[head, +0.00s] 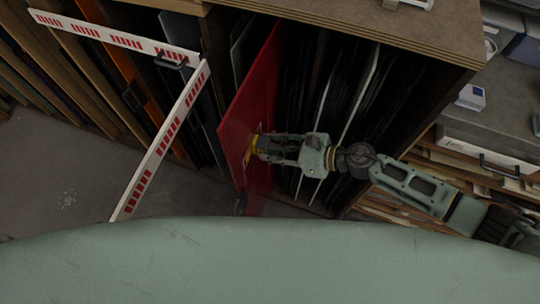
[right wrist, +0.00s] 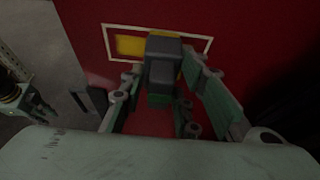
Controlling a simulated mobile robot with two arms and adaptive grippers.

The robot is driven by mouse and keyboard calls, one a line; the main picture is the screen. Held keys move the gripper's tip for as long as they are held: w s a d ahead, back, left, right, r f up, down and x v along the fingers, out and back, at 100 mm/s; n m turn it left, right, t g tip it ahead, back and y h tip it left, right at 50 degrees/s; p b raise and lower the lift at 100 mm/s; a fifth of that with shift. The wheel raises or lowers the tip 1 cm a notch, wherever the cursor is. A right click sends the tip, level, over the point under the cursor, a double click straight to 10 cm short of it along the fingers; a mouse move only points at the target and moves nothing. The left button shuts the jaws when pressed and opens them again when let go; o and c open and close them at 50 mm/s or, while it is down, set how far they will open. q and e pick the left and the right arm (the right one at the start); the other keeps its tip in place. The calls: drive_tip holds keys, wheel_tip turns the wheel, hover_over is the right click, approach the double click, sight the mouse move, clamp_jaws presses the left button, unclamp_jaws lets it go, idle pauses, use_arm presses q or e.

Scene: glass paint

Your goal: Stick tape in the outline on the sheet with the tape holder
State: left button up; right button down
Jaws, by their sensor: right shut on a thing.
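The red sheet (head: 262,75) stands upright, partly out of the rack; it also fills the middle of the right wrist view (right wrist: 85,45). A white rectangular outline (right wrist: 158,27) is on it. Yellow tape (right wrist: 128,45) shows inside the outline at the left, with a little more yellow right of the holder. My right gripper (head: 258,148) is shut on the dark grey tape holder (right wrist: 163,62), in front of the outline. The holder hides part of the outline; contact cannot be told. What looks like part of my left gripper (right wrist: 22,100) shows at the left edge of the right wrist view; its fingers are unclear.
The wooden rack (head: 430,35) holds several upright panels close on both sides of the sheet. A white barrier bar with red marks (head: 160,155) stands at the left. A cabinet with drawers (head: 485,150) is at the right. Grey floor (head: 65,170) is free at the left.

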drive_tip(key=shift+w+d, duration=0.2)
drive_tip(key=shift+w, duration=0.4)
drive_tip(key=shift+s+a+r+p, duration=0.15)
drive_tip(key=shift+s+a, duration=0.25)
drive_tip(key=shift+s, duration=0.55)
drive_tip(key=shift+s+a+f+p, duration=0.1)
drive_tip(key=shift+s+a+p, duration=0.2)
drive_tip(key=shift+s, duration=0.65)
drive_tip(key=shift+s+d+b, duration=0.3)
drive_tip(key=shift+d+b, duration=0.25)
drive_tip(key=shift+d, duration=0.4)
drive_tip(key=shift+s+d+b, duration=0.3)
drive_tip(key=shift+d+b, duration=0.3)
drive_tip(key=shift+d, duration=0.35)
drive_tip(key=shift+s+d+b, duration=0.3)
drive_tip(key=shift+d+b, duration=0.25)
drive_tip(key=shift+d, duration=0.4)
